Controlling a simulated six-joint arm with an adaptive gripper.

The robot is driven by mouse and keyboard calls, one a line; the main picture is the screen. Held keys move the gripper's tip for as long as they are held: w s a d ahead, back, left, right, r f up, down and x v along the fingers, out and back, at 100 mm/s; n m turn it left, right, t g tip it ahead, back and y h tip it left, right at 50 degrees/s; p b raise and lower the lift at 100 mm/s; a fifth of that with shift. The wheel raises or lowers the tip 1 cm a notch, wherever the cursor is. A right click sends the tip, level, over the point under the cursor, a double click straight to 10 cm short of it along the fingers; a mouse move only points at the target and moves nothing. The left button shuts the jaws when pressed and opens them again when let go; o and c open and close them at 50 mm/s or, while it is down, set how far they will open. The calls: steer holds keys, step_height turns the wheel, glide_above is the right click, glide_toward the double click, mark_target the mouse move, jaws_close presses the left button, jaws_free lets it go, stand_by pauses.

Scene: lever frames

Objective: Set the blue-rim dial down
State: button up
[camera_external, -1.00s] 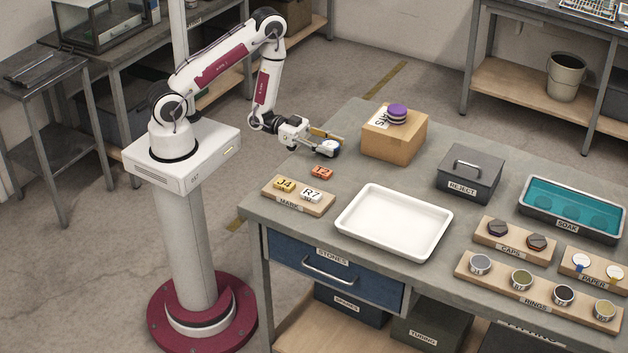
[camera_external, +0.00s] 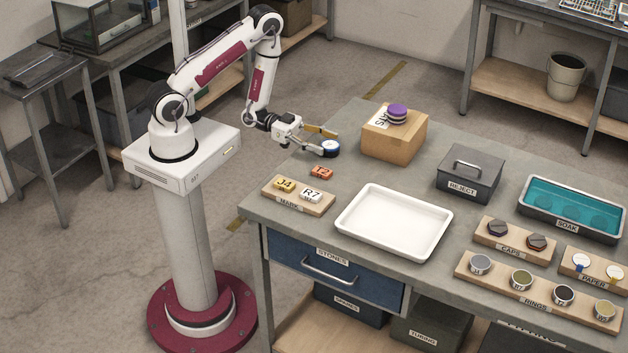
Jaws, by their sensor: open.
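The blue-rim dial (camera_external: 331,147) is a small round piece with a white face and a blue and dark rim. It is at the back left of the grey bench, left of the cardboard box. My gripper (camera_external: 322,141) is open at the dial, with one tan finger above and behind it in the picture. The other finger is close to the dial's front left side and partly blends with it. I cannot tell whether that finger touches the dial. The dial appears to rest on the bench top, though its underside is hidden.
The cardboard box (camera_external: 393,142) carries a purple-topped stack (camera_external: 397,114). An orange tile (camera_external: 321,172) and the MARK board (camera_external: 298,196) lie in front of my gripper. A white tray (camera_external: 394,222) and a grey REJECT box (camera_external: 468,176) stand further right. Bench between dial and tray is bare.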

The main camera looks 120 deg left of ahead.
mark_target(326, 141)
steer(key=shift+s+a+r, duration=0.1)
steer(key=shift+s+a, duration=0.05)
steer(key=shift+s, duration=0.5)
steer(key=shift+s+a+r, duration=0.1)
steer(key=shift+s, duration=0.5)
steer(key=shift+s+r, duration=0.1)
steer(key=shift+s, duration=1.2)
steer(key=shift+o, duration=0.5)
